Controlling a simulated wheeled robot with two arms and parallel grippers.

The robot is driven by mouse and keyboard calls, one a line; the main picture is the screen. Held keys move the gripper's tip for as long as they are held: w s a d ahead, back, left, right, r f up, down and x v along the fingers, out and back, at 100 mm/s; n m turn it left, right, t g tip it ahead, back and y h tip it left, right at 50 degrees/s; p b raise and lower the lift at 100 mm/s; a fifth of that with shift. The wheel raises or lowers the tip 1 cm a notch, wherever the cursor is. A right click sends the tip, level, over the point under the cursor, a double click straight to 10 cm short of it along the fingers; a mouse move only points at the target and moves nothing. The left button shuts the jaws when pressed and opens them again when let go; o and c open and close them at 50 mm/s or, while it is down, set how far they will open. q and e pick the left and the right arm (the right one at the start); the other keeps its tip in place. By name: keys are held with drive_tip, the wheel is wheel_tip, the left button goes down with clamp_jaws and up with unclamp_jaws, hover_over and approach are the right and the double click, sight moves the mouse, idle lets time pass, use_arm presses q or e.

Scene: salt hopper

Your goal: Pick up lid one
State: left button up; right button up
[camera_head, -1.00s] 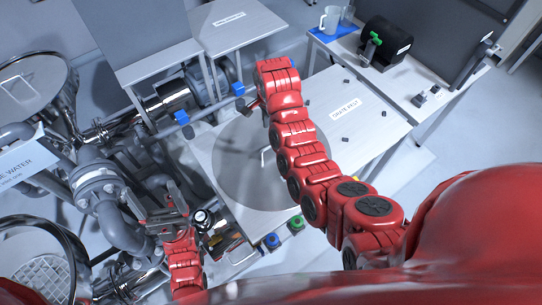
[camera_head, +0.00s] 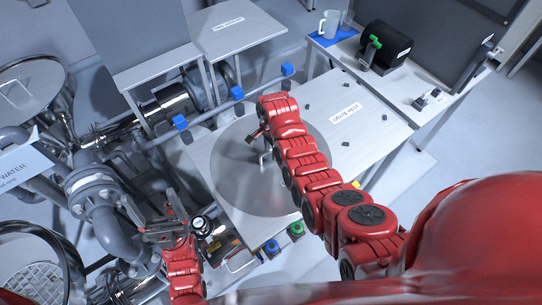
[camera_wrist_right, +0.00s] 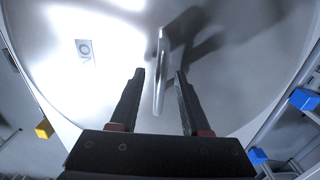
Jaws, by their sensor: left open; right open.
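A large round grey metal lid (camera_head: 225,185) lies flat on the light table, with an upright bar handle (camera_head: 266,160) at its middle. The right wrist view shows the lid (camera_wrist_right: 235,95) filling most of the picture. Its handle (camera_wrist_right: 160,85) stands edge-on between the fingers of my right gripper (camera_wrist_right: 159,72). The gripper is open, with a gap on both sides of the handle. In the head view my right gripper (camera_head: 260,136) is over the lid, partly hidden by my arm. My left gripper (camera_head: 155,220) is open and empty by the pipes at the left.
A "grate rest" label (camera_head: 345,113) and small dark blocks lie on the table's right part. Blue blocks (camera_head: 237,93) sit along a rail behind the lid. Pipes (camera_head: 110,220) crowd the left. A side table (camera_head: 400,92) holds a black cylinder (camera_head: 386,44).

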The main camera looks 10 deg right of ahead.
drive_tip(key=shift+f, duration=0.15)
clamp_jaws()
idle(1.4)
